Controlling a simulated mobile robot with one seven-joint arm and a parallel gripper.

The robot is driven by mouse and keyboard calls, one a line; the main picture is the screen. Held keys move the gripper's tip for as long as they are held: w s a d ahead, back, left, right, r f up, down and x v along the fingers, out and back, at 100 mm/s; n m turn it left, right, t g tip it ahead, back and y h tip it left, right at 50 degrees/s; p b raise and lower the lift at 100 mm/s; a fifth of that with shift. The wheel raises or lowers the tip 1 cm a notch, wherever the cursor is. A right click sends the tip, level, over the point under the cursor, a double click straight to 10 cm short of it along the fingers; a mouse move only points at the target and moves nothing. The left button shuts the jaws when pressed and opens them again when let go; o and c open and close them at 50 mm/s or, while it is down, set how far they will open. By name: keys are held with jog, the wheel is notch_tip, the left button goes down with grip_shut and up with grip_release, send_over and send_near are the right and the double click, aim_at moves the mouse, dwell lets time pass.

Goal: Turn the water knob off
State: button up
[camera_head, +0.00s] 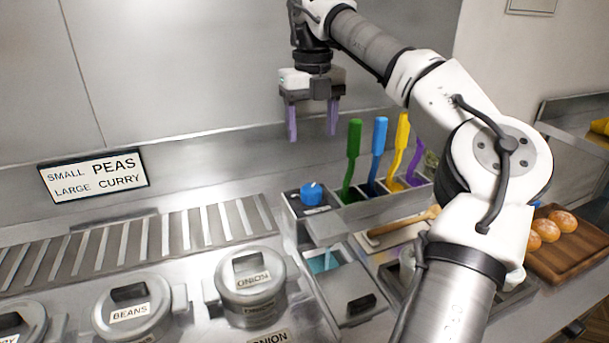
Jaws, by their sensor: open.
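The water knob is most likely the round blue knob (312,194) on the metal box at the middle of the counter. A light marking shows on its top, but it is too small to read its setting. Just in front of it, a small basin (327,263) shows light blue water or a blue surface. My gripper (312,120) hangs above and behind the knob, pointing down. Its two purple fingers are spread wide with nothing between them, and it is clear of the knob.
Green (353,155), blue (378,150) and yellow (400,140) handles stand upright in bins right of the knob. Lidded pots, including an onion pot (250,285), stand front left. A bread tray (570,262) lies at right. A peas and curry sign (93,176) hangs on the back wall.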

aim_at(311, 188)
notch_tip(311, 188, down, 14)
jog(key=shift+s+r+p, duration=0.1)
jog(key=shift+r+p, duration=0.1)
jog(key=shift+p, duration=0.4)
jog(key=c, duration=1)
